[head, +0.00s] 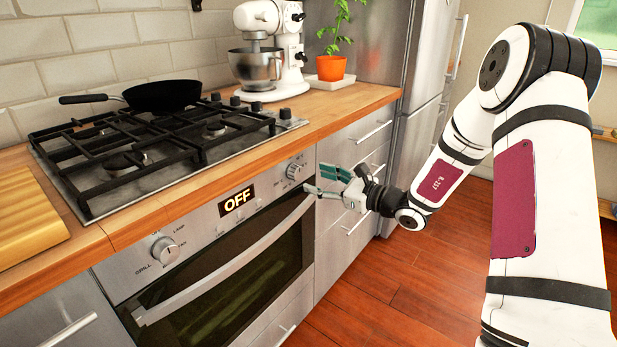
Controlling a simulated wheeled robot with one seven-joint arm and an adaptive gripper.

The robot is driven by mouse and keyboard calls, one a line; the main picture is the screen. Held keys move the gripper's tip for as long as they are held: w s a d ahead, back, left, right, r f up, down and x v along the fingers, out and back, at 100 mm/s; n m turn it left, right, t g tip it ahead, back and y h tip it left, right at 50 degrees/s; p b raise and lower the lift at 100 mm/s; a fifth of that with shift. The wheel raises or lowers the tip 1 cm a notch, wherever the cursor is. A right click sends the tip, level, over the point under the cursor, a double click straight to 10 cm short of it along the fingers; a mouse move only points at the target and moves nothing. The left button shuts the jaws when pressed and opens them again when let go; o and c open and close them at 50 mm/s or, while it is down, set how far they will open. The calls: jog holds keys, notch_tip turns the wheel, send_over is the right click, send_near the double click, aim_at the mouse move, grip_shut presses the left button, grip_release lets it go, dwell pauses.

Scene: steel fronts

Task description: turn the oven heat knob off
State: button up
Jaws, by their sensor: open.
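The steel oven front (215,228) has two round knobs. The right knob (294,171) is near the panel's right end, and its markings are too small to read. The left knob (165,250) has printed words around it, among them GRILL, LAMP and FAN. The display (237,200) between them reads OFF. My gripper (317,181) is open and empty, just right of and slightly below the right knob. It seems apart from the knob, though the exact gap cannot be told. Its fingers point left toward the oven front.
The oven door handle (225,262) runs below the panel, close to my fingertips. A wooden counter (130,228) edge overhangs the knobs. The gas hob (180,150) holds a black pan (163,96). Drawers (345,235) stand right of the oven. Floor (375,280) in front is clear.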

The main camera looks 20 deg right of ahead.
jog(key=v, duration=0.7)
dwell(0.3)
jog(key=s+a+r+n+g+y, duration=0.1)
jog(key=s+a+r+n+g, duration=0.3)
jog(key=s+a+n+g, duration=0.25)
jog(key=s+a+r+n+g+y, duration=0.25)
jog(key=s+a+r+n, duration=0.25)
jog(key=s+a, duration=0.3)
jog(key=s+a+n+g+h, duration=0.2)
jog(key=s+n+g, duration=0.15)
jog(key=s, duration=0.35)
jog(key=s+a+n+g+h, duration=0.2)
jog(key=s+a+n+h, duration=0.15)
jog(key=s, duration=0.25)
jog(key=s+d+n+t+h, duration=0.1)
jog(key=s+d+n+h, duration=0.75)
jog(key=s+d, duration=0.5)
notch_tip(320, 180, up, 25)
jog(key=s+a+m+t+p, duration=0.1)
jog(key=t+p, duration=0.3)
jog(key=p, duration=1.9)
jog(key=shift+s+a, duration=0.2)
jog(key=shift+s, duration=0.2)
